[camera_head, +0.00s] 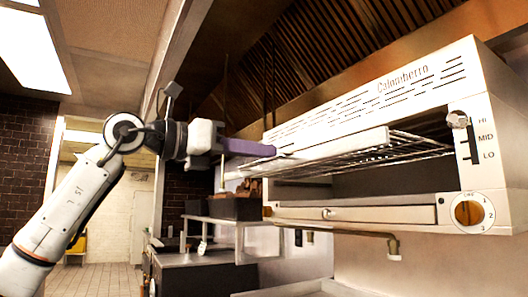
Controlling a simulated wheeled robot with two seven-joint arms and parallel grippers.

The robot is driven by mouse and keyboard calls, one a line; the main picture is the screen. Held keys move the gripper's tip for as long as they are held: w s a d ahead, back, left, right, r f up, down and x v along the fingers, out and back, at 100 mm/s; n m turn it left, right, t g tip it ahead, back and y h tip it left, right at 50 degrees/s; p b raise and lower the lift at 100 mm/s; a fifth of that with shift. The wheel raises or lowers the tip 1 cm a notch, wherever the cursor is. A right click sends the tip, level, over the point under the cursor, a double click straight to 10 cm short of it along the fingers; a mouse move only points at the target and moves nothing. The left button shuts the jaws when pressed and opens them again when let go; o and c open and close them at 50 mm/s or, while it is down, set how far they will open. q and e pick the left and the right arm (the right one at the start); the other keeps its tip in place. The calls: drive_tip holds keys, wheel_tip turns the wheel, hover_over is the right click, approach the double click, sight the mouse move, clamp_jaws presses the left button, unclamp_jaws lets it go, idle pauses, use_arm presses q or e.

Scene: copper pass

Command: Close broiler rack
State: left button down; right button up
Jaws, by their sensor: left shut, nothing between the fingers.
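The white broiler (370,94) is mounted at the right, with a dark open cavity. Its wire rack (385,153) sticks out of the front to the left, with a white front bar (330,148) along its outer edge. My left gripper (274,151) comes in from the left with its purple fingers shut and empty. The fingertips are at the left end of the front bar; I cannot tell whether they touch it. My right gripper is not in view.
Below the cavity are a closed drawer (372,214) and an orange knob (468,212). A height lever (458,120) sits at the right. A counter with a shelf (222,221) stands behind on the left. The tiled floor (106,279) at the left is clear.

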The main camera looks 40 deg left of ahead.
use_arm(q)
drive_tip(key=p, duration=0.2)
approach(316, 158)
drive_tip(key=x, duration=0.5)
drive_tip(key=shift+w+d, duration=0.1)
drive_tip(key=shift+d, duration=0.05)
drive_tip(key=shift+w+d, duration=0.2)
drive_tip(key=shift+w, duration=0.35)
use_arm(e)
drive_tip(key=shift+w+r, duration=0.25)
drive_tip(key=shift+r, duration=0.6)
